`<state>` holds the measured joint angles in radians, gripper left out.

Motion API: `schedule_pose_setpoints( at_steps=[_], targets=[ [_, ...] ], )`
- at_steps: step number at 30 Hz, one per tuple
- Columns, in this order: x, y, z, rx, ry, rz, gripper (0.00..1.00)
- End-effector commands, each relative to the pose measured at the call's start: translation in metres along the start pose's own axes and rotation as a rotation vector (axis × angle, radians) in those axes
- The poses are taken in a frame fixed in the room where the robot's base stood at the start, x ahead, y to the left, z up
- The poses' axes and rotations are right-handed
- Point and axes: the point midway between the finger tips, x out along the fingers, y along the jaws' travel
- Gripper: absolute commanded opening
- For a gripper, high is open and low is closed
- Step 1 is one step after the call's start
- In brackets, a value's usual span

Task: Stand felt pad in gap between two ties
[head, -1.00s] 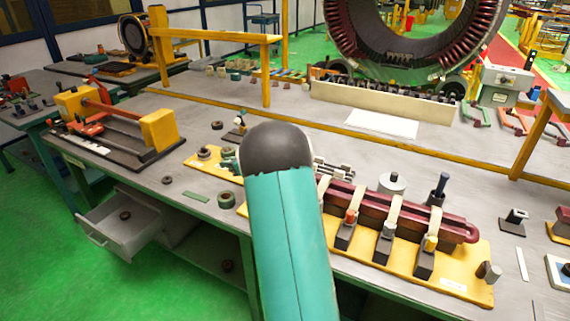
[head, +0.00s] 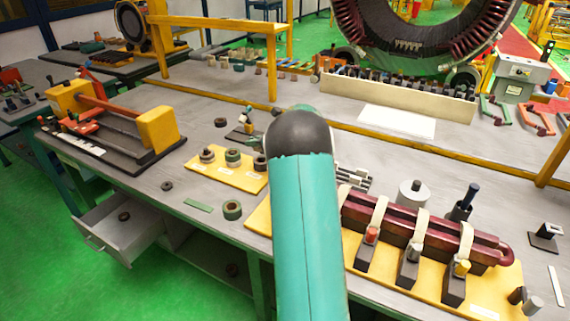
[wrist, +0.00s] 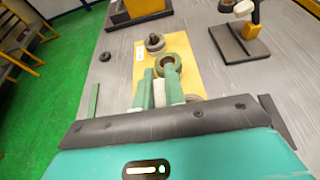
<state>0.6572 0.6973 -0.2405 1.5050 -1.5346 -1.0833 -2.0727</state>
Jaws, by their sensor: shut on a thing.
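My gripper (wrist: 158,95) shows in the wrist view as green fingers shut on a small pale piece (wrist: 159,94), which looks like the felt pad. In the head view my teal arm hides the gripper and this piece. The maroon coil bars (head: 400,222) lie on a yellow board at the right. Several pale ties, such as the left tie (head: 376,210), the middle tie (head: 420,226) and the right tie (head: 466,240), wrap the bars with gaps between them. The coil is outside the wrist view.
A yellow board (head: 222,179) with tape rolls lies left of my arm; it also shows beyond my fingers in the wrist view (wrist: 185,50). A green strip (head: 198,205) lies on the bench. An open drawer (head: 118,228) juts out at the left front.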

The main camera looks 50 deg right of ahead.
Motion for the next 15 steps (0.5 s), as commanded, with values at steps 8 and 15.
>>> schedule_pose_setpoints(
  at_steps=[8,15],
  targets=[
    [-0.024,-0.041,-0.05,0.005,0.001,0.001,0.0],
    [-0.028,-0.062,-0.085,0.001,-0.001,0.002,0.0]
  ],
)
